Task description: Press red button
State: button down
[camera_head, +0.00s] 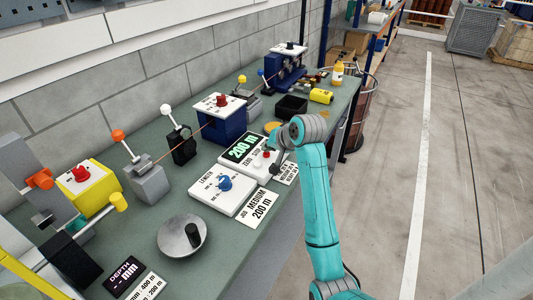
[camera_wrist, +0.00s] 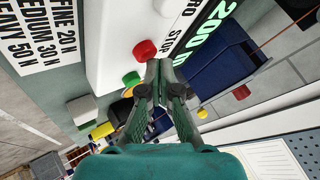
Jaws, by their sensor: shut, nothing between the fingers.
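A white control box (camera_head: 233,164) with a lit green "200 m" display (camera_head: 243,148) stands on the bench. A small red button (camera_head: 266,154) is on its face. In the wrist view the red button (camera_wrist: 145,50) sits just left of my fingertips, with a green button (camera_wrist: 131,78) below it. My gripper (camera_wrist: 160,65) is shut and empty, its tips close to the box face. Whether they touch it cannot be told. In the head view my gripper (camera_head: 274,167) is at the right edge of the box, partly hidden by my wrist.
Other red knobs sit on a yellow box (camera_head: 95,198) and on a blue, white-topped box (camera_head: 221,128). Floor right of the bench is clear.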

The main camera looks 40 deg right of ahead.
aim_at(269, 154)
jog(key=shift+f, duration=0.45)
dwell(0.4)
jog(key=shift+r, duration=3.45)
jog(key=shift+s, duration=0.15)
